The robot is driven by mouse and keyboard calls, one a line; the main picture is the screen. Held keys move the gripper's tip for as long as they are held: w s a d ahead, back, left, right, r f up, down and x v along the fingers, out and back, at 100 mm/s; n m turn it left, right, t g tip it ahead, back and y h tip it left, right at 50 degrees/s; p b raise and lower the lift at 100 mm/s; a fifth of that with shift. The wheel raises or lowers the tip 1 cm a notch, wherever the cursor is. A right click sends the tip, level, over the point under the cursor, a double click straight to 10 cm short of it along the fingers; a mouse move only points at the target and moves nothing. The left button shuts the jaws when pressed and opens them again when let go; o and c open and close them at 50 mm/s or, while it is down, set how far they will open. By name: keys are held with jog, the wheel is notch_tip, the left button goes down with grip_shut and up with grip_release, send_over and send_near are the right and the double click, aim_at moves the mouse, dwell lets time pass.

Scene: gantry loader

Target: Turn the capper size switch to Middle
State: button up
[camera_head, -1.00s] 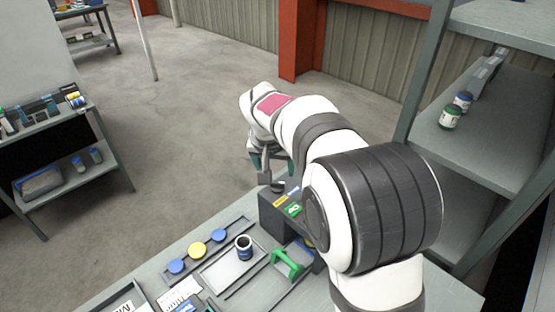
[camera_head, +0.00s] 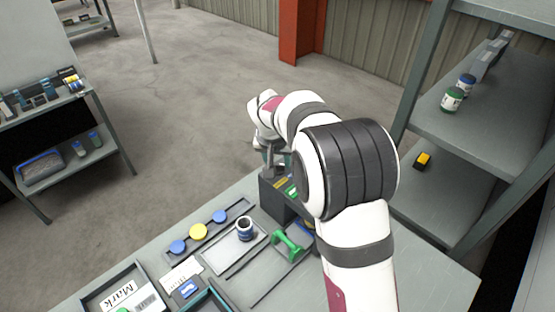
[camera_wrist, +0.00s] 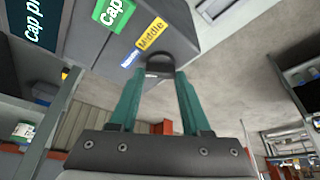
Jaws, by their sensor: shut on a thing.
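The capper (camera_head: 275,201) is a dark grey box at the back edge of the table, partly hidden behind my arm. In the wrist view its face carries a yellow Middle label (camera_wrist: 151,33), a smaller blue label (camera_wrist: 131,58) that I cannot read clearly, and a green label (camera_wrist: 113,12) starting with "Cap". The dark size switch (camera_wrist: 159,68) is a knob at the edge of this face, close to the yellow and blue labels. My gripper (camera_wrist: 160,75) has teal fingers shut on the switch, one on each side. Its exact pointing is hard to tell.
A shelf (camera_head: 470,118) with jars stands at the right. Open floor lies behind the table.

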grip_shut()
jog(key=m+h, duration=0.1)
jog(key=m, duration=0.2)
jog(key=m+g+h, duration=0.1)
jog(key=m, duration=0.2)
jog(key=shift+w+a+m, duration=0.1)
jog(key=shift+a+m, duration=0.1)
jog(key=shift+m, duration=0.2)
jog(key=m+g+h, duration=0.1)
jog(key=m, duration=0.2)
jog(key=shift+w+m+g+h, duration=0.15)
jog(key=shift+m+g, duration=0.3)
jog(key=shift+m, duration=0.55)
jog(key=shift+s+m+g+h, duration=0.15)
jog(key=shift+m+g, duration=0.3)
jog(key=shift+m, duration=0.55)
jog(key=shift+w, duration=0.1)
jog(key=o, duration=1)
grip_release()
